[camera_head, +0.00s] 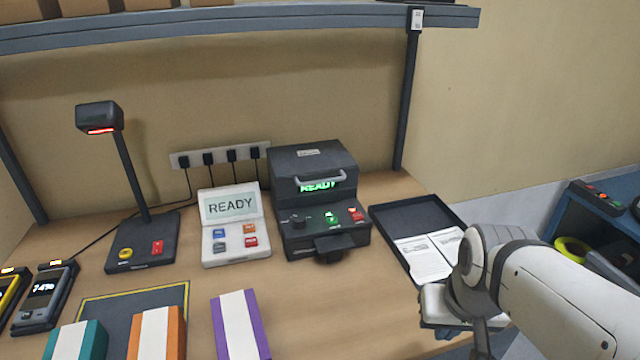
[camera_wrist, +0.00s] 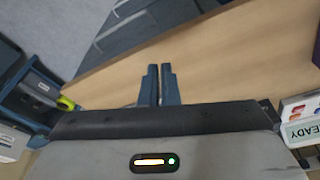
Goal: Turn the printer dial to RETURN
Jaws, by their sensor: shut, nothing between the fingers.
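The dark printer (camera_head: 312,165) stands at the back of the table in the head view, with a green READY display. A small dark dial (camera_head: 297,220) sits at the left of its front panel, beside a green button and a red button. The dial's marking is too small to read. My gripper (camera_wrist: 160,70) is shut and empty in the wrist view, its two fingers close together over bare table. In the head view my arm is at the right front, well apart from the printer. The printer is not clearly visible in the wrist view.
A white READY console (camera_head: 233,255) stands left of the printer, and a scanner stand (camera_head: 142,240) further left. A dark tray (camera_head: 380,217) with papers lies right of the printer. Teal, orange and purple striped boxes (camera_head: 240,325) stand in front. A shelf (camera_head: 240,28) runs overhead.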

